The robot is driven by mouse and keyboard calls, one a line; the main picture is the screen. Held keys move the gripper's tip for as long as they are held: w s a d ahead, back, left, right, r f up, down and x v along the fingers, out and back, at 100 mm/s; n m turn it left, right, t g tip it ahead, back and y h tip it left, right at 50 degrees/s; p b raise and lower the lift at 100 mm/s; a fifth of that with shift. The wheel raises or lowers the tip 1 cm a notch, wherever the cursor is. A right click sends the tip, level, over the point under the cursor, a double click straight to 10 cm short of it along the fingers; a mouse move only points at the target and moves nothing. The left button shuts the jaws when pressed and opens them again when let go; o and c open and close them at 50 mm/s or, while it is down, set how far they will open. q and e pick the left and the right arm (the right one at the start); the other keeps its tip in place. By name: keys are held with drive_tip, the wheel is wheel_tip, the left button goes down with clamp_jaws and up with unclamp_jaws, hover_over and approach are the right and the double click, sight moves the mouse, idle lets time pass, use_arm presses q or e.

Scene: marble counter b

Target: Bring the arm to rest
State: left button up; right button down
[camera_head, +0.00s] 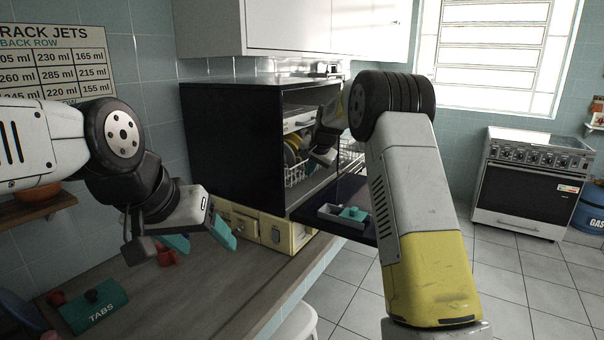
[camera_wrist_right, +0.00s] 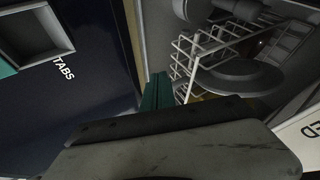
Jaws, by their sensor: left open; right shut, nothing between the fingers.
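My right arm (camera_head: 405,170) rises at the right of the head view and reaches back to the dishwasher. Its gripper (camera_head: 322,156) is at the dishwasher's open front, small and partly in shadow. In the right wrist view its teal fingers (camera_wrist_right: 156,92) are together with nothing between them, beside the white wire rack (camera_wrist_right: 185,60). My left gripper (camera_head: 199,240) is open and empty above the counter at the left, its teal fingers spread and pointing down.
The dark dishwasher (camera_head: 230,140) stands on the counter with its door (camera_head: 362,192) lowered. The rack inside holds dishes (camera_head: 291,156). A teal lid (camera_head: 353,213) is on the door. A teal TABS box (camera_head: 93,307) and red items (camera_head: 167,258) are at the left; a cream box (camera_head: 285,234) is under the dishwasher.

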drive_tip(key=s+d+r+n, duration=0.1)
drive_tip(key=s+d+r, duration=0.1)
drive_tip(key=s+r, duration=0.45)
drive_tip(key=s+d+r+n, duration=0.1)
drive_tip(key=s+d+r, duration=0.15)
drive_tip(key=s, duration=0.75)
drive_tip(key=s+d+r+n, duration=0.1)
drive_tip(key=s+r, duration=0.4)
drive_tip(key=s, duration=0.4)
drive_tip(key=s+f+n, duration=0.1)
drive_tip(key=s+f, duration=0.2)
drive_tip(key=s, duration=0.9)
drive_tip(key=s+d+f+n, duration=0.1)
drive_tip(key=s+f, duration=0.3)
drive_tip(key=s, duration=0.8)
drive_tip(key=shift+s+d+n+g, duration=0.25)
drive_tip(key=shift+n+g, duration=0.15)
drive_tip(key=shift+n, duration=0.2)
